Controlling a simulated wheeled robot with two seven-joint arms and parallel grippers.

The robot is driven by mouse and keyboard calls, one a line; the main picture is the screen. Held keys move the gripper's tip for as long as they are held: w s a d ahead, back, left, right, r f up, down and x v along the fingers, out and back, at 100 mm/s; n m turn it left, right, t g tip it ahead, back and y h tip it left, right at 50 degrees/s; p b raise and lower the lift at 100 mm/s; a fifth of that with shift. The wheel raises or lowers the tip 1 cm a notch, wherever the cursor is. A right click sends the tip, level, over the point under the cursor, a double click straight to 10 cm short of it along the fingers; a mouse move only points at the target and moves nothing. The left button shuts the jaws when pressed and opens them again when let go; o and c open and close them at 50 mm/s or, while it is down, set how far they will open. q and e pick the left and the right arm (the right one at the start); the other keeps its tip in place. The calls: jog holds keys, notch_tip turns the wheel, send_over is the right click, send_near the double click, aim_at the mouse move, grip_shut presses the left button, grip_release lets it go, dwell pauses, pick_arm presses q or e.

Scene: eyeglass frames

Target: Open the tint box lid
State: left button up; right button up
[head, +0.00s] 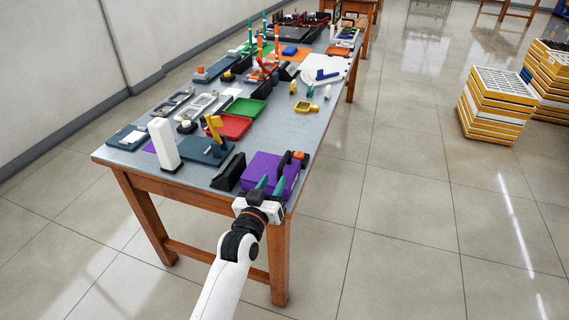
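A purple box (262,167), which looks like the tint box, sits at the near right corner of the table. A dark, rounded part with an orange-red piece (297,158) is at its right side. Its top looks flat and closed, but I cannot make out a lid seam. My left gripper (270,185) is at the near side of the purple box, with its two green fingertips apart and nothing seen between them. The fingertips overlap the box in the head view, so I cannot tell if they touch it. My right gripper is out of view.
A black angled holder (229,172) stands just left of the purple box. A blue-grey block with a yellow piece (206,149), a white upright block (164,144) and a red tray (232,127) are farther left and back.

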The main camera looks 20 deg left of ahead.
aim_at(281, 167)
pick_arm(q)
jog(key=w, duration=0.9)
jog(key=shift+w+d, duration=0.15)
jog(key=shift+w, duration=0.1)
jog(key=shift+c, duration=0.4)
grip_shut()
